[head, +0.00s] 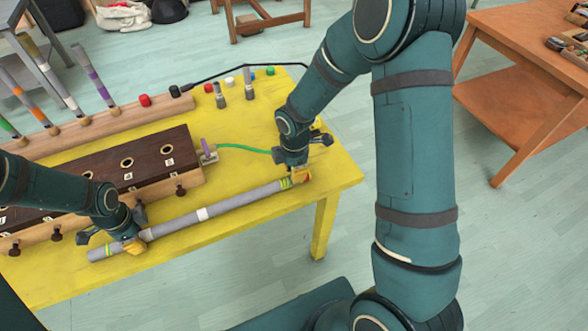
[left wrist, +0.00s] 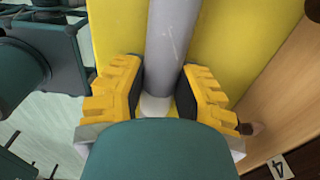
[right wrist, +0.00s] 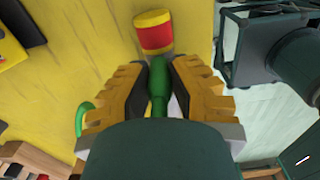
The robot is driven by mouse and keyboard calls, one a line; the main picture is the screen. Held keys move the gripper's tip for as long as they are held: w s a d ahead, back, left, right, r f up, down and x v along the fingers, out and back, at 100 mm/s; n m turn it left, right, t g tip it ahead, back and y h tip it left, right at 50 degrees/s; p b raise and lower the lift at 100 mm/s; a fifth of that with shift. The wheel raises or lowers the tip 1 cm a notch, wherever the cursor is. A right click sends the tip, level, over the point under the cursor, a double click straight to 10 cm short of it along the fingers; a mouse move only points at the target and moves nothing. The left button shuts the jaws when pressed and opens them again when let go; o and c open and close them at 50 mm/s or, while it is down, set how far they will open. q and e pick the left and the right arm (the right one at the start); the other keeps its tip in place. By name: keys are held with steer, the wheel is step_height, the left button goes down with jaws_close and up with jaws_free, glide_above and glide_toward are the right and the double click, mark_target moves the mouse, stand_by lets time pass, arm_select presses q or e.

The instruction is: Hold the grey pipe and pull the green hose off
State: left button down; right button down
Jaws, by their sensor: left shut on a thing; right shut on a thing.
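The long grey pipe (head: 230,203) lies along the front of the yellow table, with a white band mid-length and yellow-green bands near its ends. My left gripper (head: 133,246) is shut around it near its left end; the pipe (left wrist: 172,45) runs between the fingers in the left wrist view. My right gripper (head: 298,174) is at the pipe's right end. It is shut on the green hose (right wrist: 160,85), just short of a red and yellow cylinder (right wrist: 154,33). The hose (head: 240,147) runs left to a grey block (head: 208,153). The fingers hide whether hose and pipe touch.
A dark wooden box (head: 110,168) with round holes and knobs stands behind the pipe. A wooden rail (head: 100,124) with coloured tubes stands further back. Small caps and grey pegs (head: 249,85) are at the back right. The table's right front corner is clear.

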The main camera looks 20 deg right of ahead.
arm_select(q)
steer(key=shift+s+f, duration=0.1)
arm_select(e)
steer(key=shift+r, duration=0.1)
steer(key=shift+r, duration=0.35)
steer(key=shift+r, duration=0.8)
steer(key=shift+r, duration=1.4)
arm_select(q)
steer(key=c, duration=0.7)
jaws_free()
